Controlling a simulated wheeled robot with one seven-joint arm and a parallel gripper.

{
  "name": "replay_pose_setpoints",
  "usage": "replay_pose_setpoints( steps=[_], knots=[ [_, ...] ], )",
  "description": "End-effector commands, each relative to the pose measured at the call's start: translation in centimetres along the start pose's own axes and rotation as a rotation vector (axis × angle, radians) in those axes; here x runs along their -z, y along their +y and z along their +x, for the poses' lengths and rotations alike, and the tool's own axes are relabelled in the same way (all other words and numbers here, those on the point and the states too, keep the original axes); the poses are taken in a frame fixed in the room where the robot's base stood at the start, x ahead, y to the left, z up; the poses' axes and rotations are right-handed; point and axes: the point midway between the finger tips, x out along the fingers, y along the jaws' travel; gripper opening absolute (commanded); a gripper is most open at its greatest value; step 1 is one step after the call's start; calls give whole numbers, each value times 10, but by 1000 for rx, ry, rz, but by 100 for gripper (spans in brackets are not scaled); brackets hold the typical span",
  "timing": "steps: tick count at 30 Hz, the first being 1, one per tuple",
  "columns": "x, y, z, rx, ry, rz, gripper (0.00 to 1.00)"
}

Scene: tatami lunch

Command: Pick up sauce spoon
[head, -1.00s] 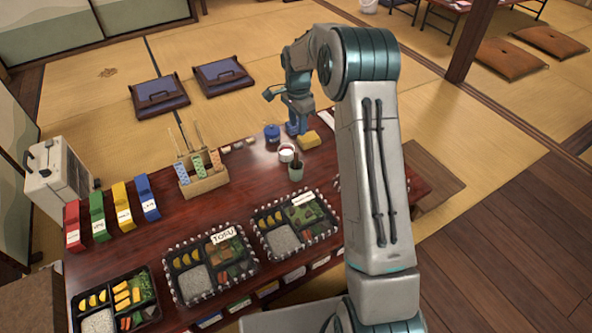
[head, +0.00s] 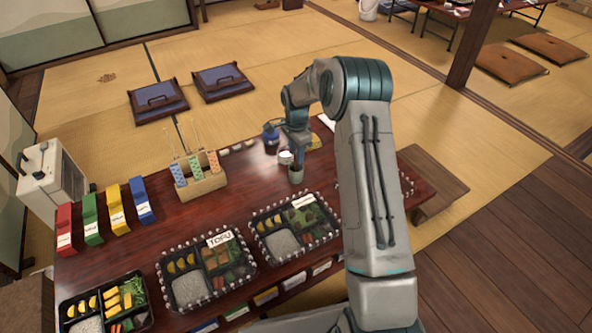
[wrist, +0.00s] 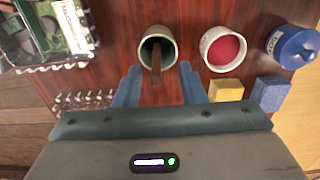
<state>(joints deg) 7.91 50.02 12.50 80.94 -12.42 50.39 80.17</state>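A brown spoon handle (wrist: 156,62), which I take to be the sauce spoon, stands in a grey-green cup (wrist: 146,48) and leans over its rim; the spoon's lower end is hidden. The cup also shows in the head view (head: 296,176). My gripper (wrist: 160,69) is open and empty, its two blue fingers on either side of the handle's line, just short of the cup. Beside the cup is a white bowl of red sauce (wrist: 223,49).
A blue lidded pot (wrist: 293,46), a yellow block (wrist: 226,91) and a blue block (wrist: 271,93) stand close on the right. Bento boxes (head: 208,270) line the table's near side. A holder with patterned packets (head: 207,184) stands to the left.

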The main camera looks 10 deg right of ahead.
Motion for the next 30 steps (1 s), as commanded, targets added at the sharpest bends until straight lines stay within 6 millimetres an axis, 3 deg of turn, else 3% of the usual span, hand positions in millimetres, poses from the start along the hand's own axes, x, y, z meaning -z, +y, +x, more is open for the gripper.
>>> replay_pose_setpoints(
  steps=[1,6,13,14,18,26,30],
  knots=[
    [-1,2,13,-1,-1,0,37],
    [-2,3,34,0,0,0,37],
    [-2,3,34,2,1,1,37],
    [-2,3,34,2,1,1,34],
    [-2,3,34,2,1,1,0],
    [-2,3,34,1,1,0,0],
    [-2,3,25,2,2,0,0]
  ],
)
